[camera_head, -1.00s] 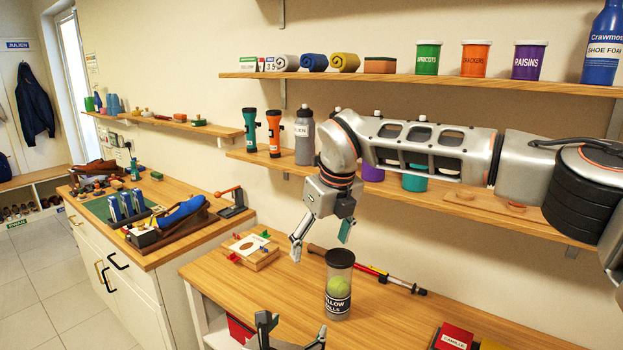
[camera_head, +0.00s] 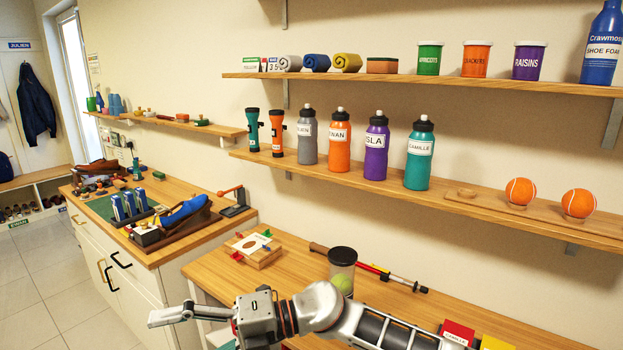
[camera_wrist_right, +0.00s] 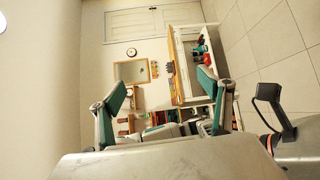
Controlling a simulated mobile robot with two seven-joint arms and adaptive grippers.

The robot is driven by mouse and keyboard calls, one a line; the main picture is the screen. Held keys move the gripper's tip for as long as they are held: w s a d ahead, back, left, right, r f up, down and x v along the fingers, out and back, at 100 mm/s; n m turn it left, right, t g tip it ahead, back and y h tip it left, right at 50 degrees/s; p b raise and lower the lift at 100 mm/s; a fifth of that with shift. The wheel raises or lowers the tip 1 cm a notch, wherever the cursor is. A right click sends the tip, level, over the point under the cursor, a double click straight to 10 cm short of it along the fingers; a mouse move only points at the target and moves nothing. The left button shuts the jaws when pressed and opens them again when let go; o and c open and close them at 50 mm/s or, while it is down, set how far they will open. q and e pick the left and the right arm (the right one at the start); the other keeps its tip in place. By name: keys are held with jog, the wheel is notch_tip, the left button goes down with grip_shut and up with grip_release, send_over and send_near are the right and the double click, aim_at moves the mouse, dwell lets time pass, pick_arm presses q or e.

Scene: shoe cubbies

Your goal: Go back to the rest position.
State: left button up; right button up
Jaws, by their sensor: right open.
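My right arm comes in from the right along the bottom of the head view. My right gripper (camera_head: 180,323) is low at the bottom, left of the tube of balls (camera_head: 342,270), and partly cut off by the frame edge. In the right wrist view the right gripper (camera_wrist_right: 160,85) shows two spread fingers with teal pads and nothing between them. My left gripper is not seen in the head view. A black hooked part (camera_wrist_right: 272,105) at the right of the wrist view may belong to it, but I cannot tell.
Labelled bottles (camera_head: 376,150) and two orange balls (camera_head: 520,192) stand on the middle shelf. The wooden table (camera_head: 470,308) below holds the tube, a wooden box (camera_head: 253,251) and a red-and-black tool (camera_head: 390,277). My right forearm partly covers the table.

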jog(key=w+d+f+m+t+y, duration=0.1)
jog(key=w+d+m+t+y, duration=0.45)
jog(key=m+t, duration=0.85)
jog(key=w+d+f+m+t+h, duration=0.3)
jog(key=d+f+m+t+h, duration=0.3)
jog(key=d+f+m+h, duration=0.7)
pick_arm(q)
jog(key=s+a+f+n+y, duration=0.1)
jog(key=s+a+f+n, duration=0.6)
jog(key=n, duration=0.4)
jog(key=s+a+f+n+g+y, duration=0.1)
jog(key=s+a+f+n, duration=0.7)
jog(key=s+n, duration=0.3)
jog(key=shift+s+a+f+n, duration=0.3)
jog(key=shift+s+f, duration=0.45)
pick_arm(e)
jog(key=s+d+f+m+g+h, duration=0.2)
jog(key=s+d+f+m+h, duration=0.1)
jog(key=s+d+f, duration=0.7)
jog(key=s+d+f+m+g+h, duration=0.3)
jog(key=s+d+f+m, duration=0.3)
jog(key=d+f, duration=0.9)
jog(key=s+d+h, duration=0.1)
jog(key=s, duration=0.2)
jog(key=shift+s+f, duration=0.35)
jog(key=shift+s, duration=0.05)
